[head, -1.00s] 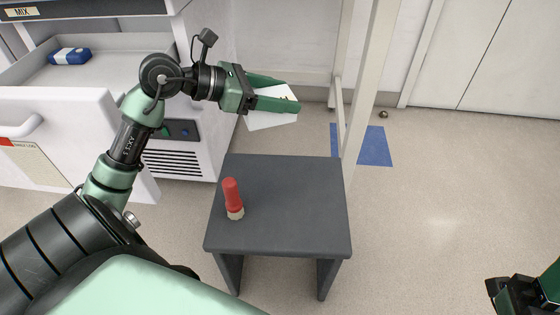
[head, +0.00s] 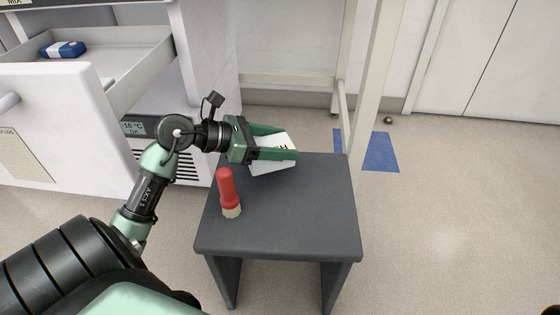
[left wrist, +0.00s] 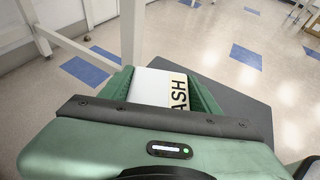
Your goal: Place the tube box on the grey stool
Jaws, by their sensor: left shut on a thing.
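My left gripper (head: 279,143) is shut on a white box with dark lettering, the tube box (head: 272,163). In the head view it is at the far left part of the grey stool (head: 310,215), over or near its back edge. I cannot tell whether the box touches the top. In the left wrist view the box (left wrist: 151,87) sits between the green fingers, with "ASH" readable on a pale label and the grey stool top (left wrist: 245,110) behind and to the right. My right gripper is not clearly in view.
A red bottle with a pale lower end (head: 228,192) stands on the stool's left part. A white machine with an open drawer (head: 130,75) is at left, holding a blue and white item (head: 63,49). A pale post (head: 366,90) rises behind the stool. The stool's right half is clear.

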